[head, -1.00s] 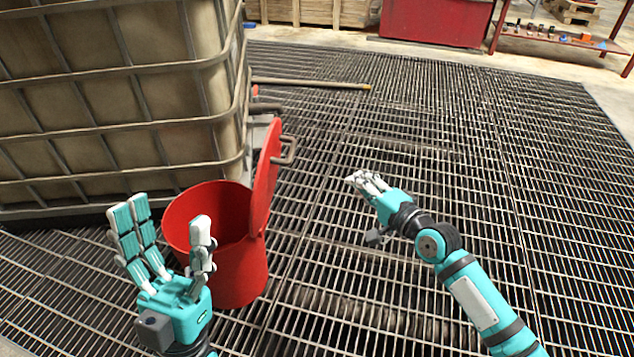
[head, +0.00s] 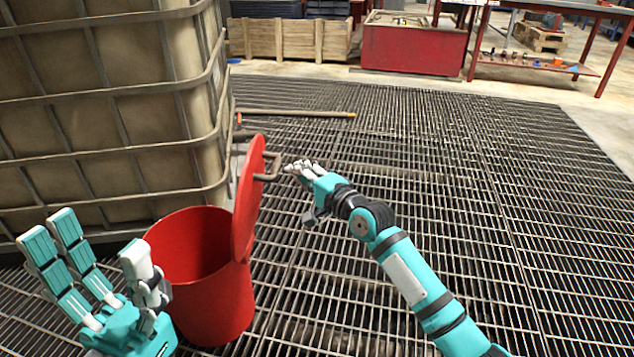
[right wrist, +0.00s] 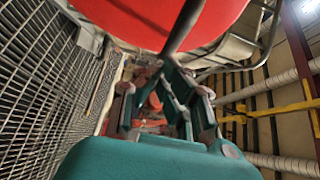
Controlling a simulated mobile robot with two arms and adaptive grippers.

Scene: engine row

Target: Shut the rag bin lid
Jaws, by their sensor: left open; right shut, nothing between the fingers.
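The red rag bin (head: 205,300) stands on the grating with its mouth open. Its red lid (head: 247,205) stands upright on the bin's right side, with a grey handle (head: 273,168) on its outer face. My right gripper (head: 297,168) is shut and empty, just right of the handle; I cannot tell whether it touches it. In the right wrist view the red lid (right wrist: 140,20) fills the top, with the dark handle (right wrist: 182,28) close before the fingers. My left gripper (head: 95,260) is open and empty, in front and left of the bin.
A caged tank (head: 100,110) stands behind and left of the bin. A pole (head: 300,113) lies on the grating behind. A red box (head: 410,45), a wooden crate (head: 290,40) and a red bench (head: 540,65) are far back. The grating to the right is clear.

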